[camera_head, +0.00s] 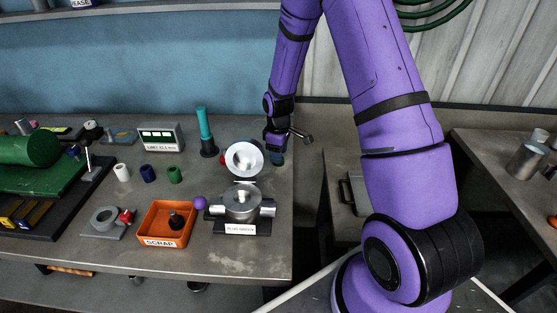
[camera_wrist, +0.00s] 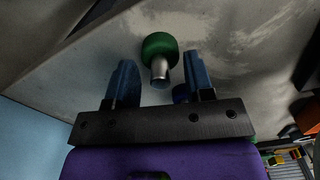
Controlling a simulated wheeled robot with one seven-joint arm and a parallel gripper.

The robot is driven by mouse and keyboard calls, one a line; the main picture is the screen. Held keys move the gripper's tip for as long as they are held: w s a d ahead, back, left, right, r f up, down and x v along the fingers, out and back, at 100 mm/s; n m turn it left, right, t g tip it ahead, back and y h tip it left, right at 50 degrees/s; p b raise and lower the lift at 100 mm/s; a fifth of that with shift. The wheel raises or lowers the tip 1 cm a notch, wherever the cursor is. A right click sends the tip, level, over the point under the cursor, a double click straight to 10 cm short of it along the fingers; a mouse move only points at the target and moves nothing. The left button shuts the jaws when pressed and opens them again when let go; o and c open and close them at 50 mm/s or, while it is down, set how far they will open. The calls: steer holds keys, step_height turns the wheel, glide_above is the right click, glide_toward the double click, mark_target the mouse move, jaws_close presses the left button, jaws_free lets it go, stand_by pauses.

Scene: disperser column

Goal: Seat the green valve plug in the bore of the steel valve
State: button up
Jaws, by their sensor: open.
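The green valve plug (camera_wrist: 159,46) has a round green head and a bright steel stem. In the wrist view it shows in the gap between the two blue fingers of my gripper (camera_wrist: 158,62), apart from both. I cannot tell how far past the fingertips it is. There my gripper (camera_head: 277,156) is low over the back right of the bench, beside the shiny round dish (camera_head: 244,159). My gripper is open and empty. The steel valve (camera_head: 242,203) stands on a dark, labelled base in front of the dish.
An orange scrap bin (camera_head: 163,226) holding a black part stands left of the valve, with a purple ball (camera_head: 200,203) between. A teal post (camera_head: 205,131) stands behind. The bench's front right corner is clear.

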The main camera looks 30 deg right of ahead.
steer(key=shift+c, duration=0.4)
jaws_close()
steer(key=shift+r, duration=0.1)
